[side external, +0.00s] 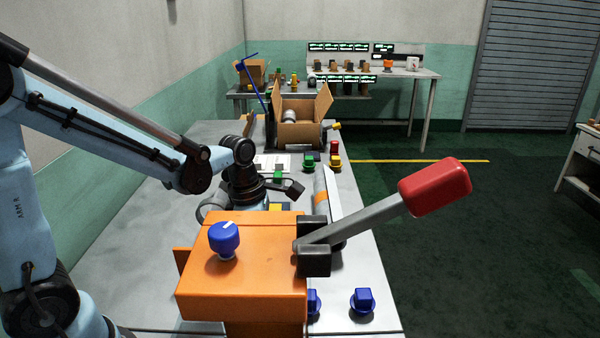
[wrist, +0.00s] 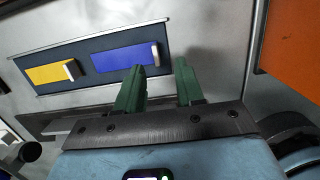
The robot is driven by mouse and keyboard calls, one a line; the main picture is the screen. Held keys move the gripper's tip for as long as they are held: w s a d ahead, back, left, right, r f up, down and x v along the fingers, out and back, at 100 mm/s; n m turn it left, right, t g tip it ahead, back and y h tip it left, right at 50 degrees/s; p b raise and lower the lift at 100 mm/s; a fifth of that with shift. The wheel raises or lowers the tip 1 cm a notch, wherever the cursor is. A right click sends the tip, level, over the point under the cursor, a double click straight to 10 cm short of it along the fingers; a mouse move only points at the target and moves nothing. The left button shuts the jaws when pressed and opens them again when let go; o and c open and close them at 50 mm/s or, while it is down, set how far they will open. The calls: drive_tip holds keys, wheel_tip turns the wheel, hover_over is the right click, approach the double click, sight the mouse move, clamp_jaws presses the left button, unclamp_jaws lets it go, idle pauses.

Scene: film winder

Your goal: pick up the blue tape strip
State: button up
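The blue tape strip (wrist: 120,58) lies on a dark tray (wrist: 88,83) in the wrist view, with a pale end piece at its right. A yellow strip (wrist: 47,75) lies on the same tray to its left. My gripper (wrist: 160,72) has two green fingers spread apart with nothing between them. The left fingertip shows close to the blue strip's lower right part; I cannot tell if it touches. In the side external view the orange machine hides my fingers and most of the tray; a bit of yellow (side external: 275,207) shows behind it.
The orange machine (side external: 240,270) with a blue knob (side external: 224,238) and red-handled lever (side external: 435,187) stands in front. An orange surface (wrist: 292,40) is at right in the wrist view. Blue knobs (side external: 362,300) and an open cardboard box (side external: 300,125) are on the table.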

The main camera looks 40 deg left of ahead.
drive_tip(key=shift+w+f, duration=0.25)
drive_tip(key=shift+f, duration=0.95)
drive_tip(key=shift+w+f, duration=0.2)
drive_tip(key=shift+f, duration=1)
clamp_jaws()
